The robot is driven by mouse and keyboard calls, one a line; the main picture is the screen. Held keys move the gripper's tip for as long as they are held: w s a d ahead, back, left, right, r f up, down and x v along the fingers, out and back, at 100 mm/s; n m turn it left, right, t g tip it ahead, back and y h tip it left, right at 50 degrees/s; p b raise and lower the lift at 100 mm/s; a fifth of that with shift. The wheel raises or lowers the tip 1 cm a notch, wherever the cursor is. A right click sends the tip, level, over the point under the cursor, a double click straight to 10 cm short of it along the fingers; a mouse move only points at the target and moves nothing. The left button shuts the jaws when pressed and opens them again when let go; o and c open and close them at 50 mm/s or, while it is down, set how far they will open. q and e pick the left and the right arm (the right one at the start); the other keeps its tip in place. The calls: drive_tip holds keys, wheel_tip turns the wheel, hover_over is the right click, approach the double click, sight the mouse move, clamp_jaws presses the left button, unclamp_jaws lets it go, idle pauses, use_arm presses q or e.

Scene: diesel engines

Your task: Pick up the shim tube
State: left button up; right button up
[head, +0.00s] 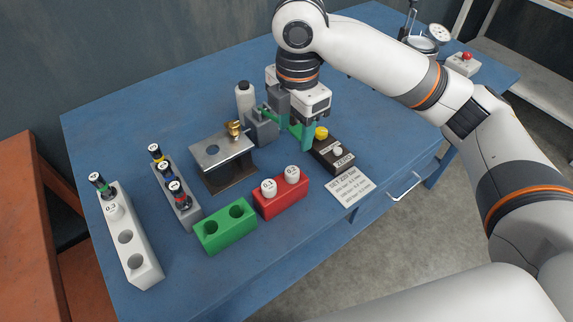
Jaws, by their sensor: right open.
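White-capped shim tubes with printed labels show in two holders. Two tubes stand upright in the red block, a left tube (268,188) and a right tube (292,174). Another white-capped tube (114,211), marked about 0.3, sits in the long white rack (146,272). Which one is meant I cannot tell. My right gripper (288,126) has green fingers, is open and appears empty. It is above the table behind the red block, apart from the tubes, beside a grey block and a dark box with a yellow button. My left gripper is not in view.
A green block (225,231) with two empty holes stands left of the red block (281,201). A metal stand (222,150) with a brass fitting, a grey rack (188,215) of dark injectors and a white bottle (244,98) are nearby. A label card (348,188) lies near the front edge.

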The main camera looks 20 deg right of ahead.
hover_over(292, 171)
drive_tip(key=f, duration=0.5)
drive_tip(key=shift+s+d+f, duration=0.1)
drive_tip(key=shift+d+f, duration=0.2)
drive_tip(key=shift+a+f, duration=0.15)
drive_tip(key=shift+f, duration=1.35)
drive_tip(key=shift+a+f, duration=0.1)
drive_tip(key=shift+f, duration=1.4)
drive_tip(key=c, duration=1.1)
